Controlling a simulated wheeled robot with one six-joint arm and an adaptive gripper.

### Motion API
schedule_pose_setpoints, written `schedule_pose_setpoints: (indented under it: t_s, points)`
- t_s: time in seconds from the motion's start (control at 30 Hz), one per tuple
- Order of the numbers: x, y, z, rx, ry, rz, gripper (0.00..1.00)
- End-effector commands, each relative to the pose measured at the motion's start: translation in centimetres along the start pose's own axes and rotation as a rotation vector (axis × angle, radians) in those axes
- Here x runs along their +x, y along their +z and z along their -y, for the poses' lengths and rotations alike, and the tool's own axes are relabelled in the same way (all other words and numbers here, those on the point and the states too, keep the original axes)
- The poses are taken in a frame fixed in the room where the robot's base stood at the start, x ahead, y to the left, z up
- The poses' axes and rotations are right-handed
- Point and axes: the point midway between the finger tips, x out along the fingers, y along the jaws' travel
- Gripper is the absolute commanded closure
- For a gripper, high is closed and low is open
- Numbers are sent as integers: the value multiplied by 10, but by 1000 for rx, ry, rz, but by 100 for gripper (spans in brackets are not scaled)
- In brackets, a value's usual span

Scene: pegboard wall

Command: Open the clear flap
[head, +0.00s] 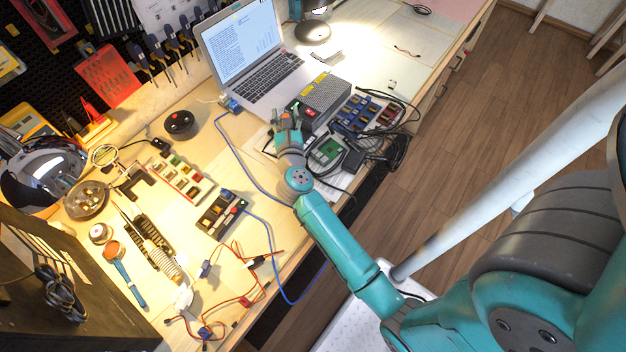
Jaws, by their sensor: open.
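My teal arm reaches from the lower right across the bench. My gripper (286,114) is open at its end, near the laptop's front edge. It is just left of a grey perforated metal box (325,94) with a yellow label on top. A small lit green and red part (308,110) shows on the box's near end, close to the right fingertip. I cannot make out a clear flap; it may be too small, see-through or hidden by my gripper. I cannot tell whether the fingertips touch anything.
An open laptop (268,88) stands behind my gripper. A blue component tray (357,113), a green circuit board (328,150) and black cables (397,150) crowd its right. A blue cable (240,160) runs along the left. Loose boards and wires cover the front bench.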

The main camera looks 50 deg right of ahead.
Motion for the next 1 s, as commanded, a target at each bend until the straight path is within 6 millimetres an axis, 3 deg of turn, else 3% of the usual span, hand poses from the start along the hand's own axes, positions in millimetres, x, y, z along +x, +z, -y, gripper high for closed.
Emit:
schedule_pose_setpoints:
  t_s: [0.1, 0.73, 1.0]
  points:
    - [0, -3, 1, 27, 0, 28, 53]
    - [-112, -5, 0, 26, 3, 25, 53]
    - [-151, 2, 21, -321, 35, 112, 53]
